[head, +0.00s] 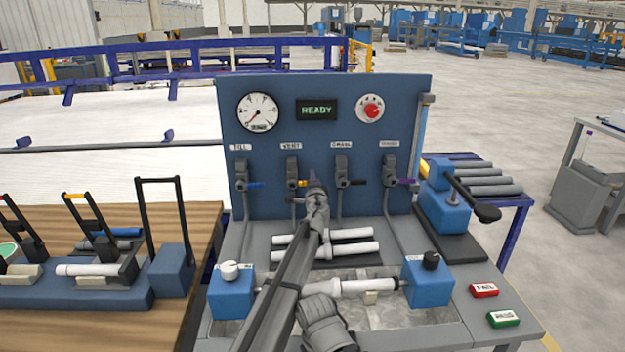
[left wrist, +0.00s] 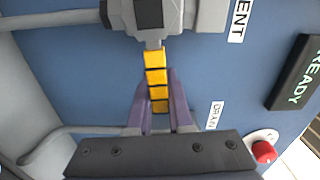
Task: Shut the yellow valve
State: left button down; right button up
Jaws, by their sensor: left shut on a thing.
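The yellow valve (head: 292,168) is on the blue panel, second from the left under the vent label. Its yellow handle (head: 302,183) points sideways to the right of the valve body, mostly behind my gripper. In the left wrist view the yellow handle (left wrist: 154,66) runs from the grey valve body down between the fingers. My left gripper (head: 316,184) is at the handle, and its purple fingers (left wrist: 156,106) are shut on it, one on each side.
Neighbouring valves with blue (head: 255,184), black (head: 357,182) and purple (head: 405,181) handles stand close on either side. White pipes (head: 345,250) lie below the panel. A gauge (head: 257,112), a READY display (head: 317,110) and a red knob (head: 371,110) are above.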

pick_arm(q)
jog(key=shift+f+m, duration=0.3)
jog(key=shift+m, duration=0.1)
pick_arm(e)
jog(key=shift+f, duration=0.3)
pick_arm(q)
jog(key=shift+s, duration=0.1)
jog(key=c, duration=0.8)
grip_release()
jog(key=s, duration=0.7)
jog(key=shift+s, duration=0.3)
pick_arm(e)
jog(key=shift+s+d, duration=0.65)
jog(key=shift+s, duration=0.05)
